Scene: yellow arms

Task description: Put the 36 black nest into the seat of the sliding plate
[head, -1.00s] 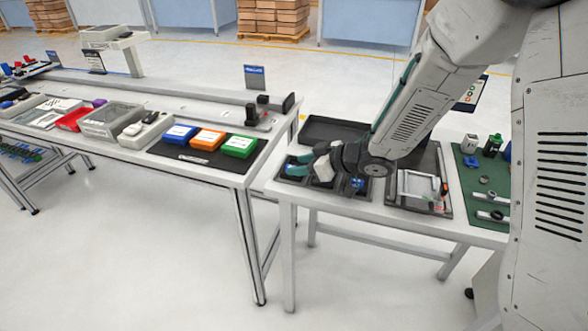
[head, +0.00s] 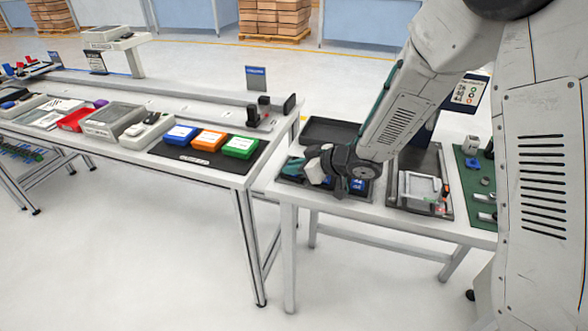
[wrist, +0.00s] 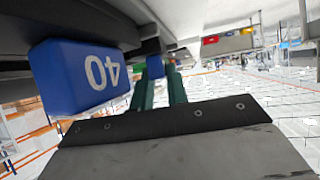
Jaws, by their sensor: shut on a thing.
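My gripper (head: 293,166) reaches low over the left part of the dark tray (head: 340,193) on the near table. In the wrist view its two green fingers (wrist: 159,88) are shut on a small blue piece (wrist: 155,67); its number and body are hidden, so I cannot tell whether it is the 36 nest. A blue block marked 40 (wrist: 85,75) is beside the fingers. A blue block marked 44 (head: 357,184) sits in the tray's right part. The sliding plate (head: 405,187), a pale frame on a dark board, lies to the right, its seat unclear.
An empty black tray (head: 330,131) lies behind. A green mat (head: 468,198) with small parts is at the right, partly behind my arm. The left bench (head: 215,175) holds blue, orange and green boxes. A sign (head: 467,92) stands behind my arm.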

